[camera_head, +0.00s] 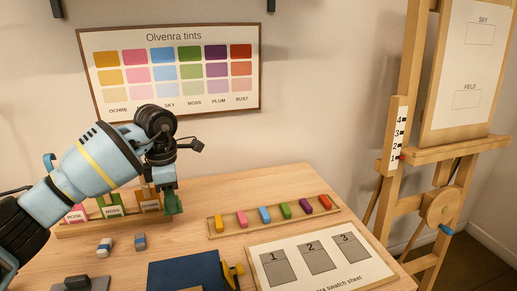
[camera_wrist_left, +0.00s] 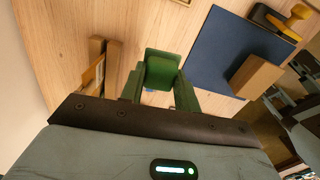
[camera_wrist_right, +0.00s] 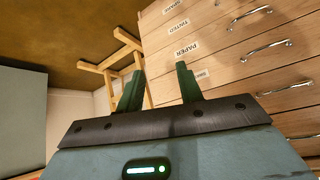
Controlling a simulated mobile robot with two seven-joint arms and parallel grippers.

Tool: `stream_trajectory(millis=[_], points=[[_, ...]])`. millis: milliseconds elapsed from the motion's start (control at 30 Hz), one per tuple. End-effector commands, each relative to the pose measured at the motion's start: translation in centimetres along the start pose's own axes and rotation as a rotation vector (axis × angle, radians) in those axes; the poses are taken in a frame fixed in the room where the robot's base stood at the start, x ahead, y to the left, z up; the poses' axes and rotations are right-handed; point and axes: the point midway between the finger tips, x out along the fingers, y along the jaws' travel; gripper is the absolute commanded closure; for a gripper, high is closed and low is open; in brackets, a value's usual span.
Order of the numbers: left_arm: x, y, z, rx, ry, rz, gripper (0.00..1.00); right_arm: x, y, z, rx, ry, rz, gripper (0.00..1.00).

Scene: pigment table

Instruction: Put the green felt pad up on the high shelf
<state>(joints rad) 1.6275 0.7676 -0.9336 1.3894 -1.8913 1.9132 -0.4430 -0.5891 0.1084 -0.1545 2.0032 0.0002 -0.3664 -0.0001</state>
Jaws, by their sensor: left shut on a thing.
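The green felt pad (camera_wrist_left: 163,68) is between the two dark green fingers of my left gripper (camera_wrist_left: 160,88) in the left wrist view, and the gripper is shut on it. In the head view my left gripper (camera_head: 172,203) is over the table, just right of the pigment rack; the pad is hard to tell from the green fingers there. My right gripper (camera_wrist_right: 158,85) shows only in its own wrist view. It is open and empty, beside a wooden drawer cabinet. The high shelf's board does not show; two dark brackets (camera_head: 57,8) show at the top edge of the head view.
The rack (camera_head: 90,227) holds labelled pigments. A wooden tray (camera_head: 228,233) holds several coloured sticks. A swatch sheet (camera_head: 350,272), a blue mat (camera_head: 185,272) and two small erasers (camera_head: 140,242) lie in front. An easel (camera_head: 408,130) stands right. A tint chart (camera_head: 170,70) hangs behind. Drawers (camera_wrist_right: 225,50) are near my right gripper.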

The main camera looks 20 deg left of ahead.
Motion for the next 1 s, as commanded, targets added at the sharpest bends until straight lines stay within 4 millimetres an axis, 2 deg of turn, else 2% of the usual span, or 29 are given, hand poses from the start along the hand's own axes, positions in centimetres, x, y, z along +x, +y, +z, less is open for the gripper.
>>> stream_trajectory(millis=[167,367,667,1000], points=[[0.0,-0.7,0.2,0.074,0.003,0.006,0.9,-0.2,0.0,-0.3,0.0,0.004,0.0,0.64],[0.5,-3.8,0.9,0.421,0.018,0.022,0.9,-0.9,0.0,-1.4,-0.002,0.021,0.002,0.64],[1.6,-11.2,1.5,1.142,0.037,0.026,0.9,-1.9,0.2,-3.2,-0.009,0.048,0.007,0.64],[2.4,-19.9,0.6,1.9,0.023,0.012,0.9,-2.8,0.8,-6.3,-0.03,0.103,0.015,0.64]])
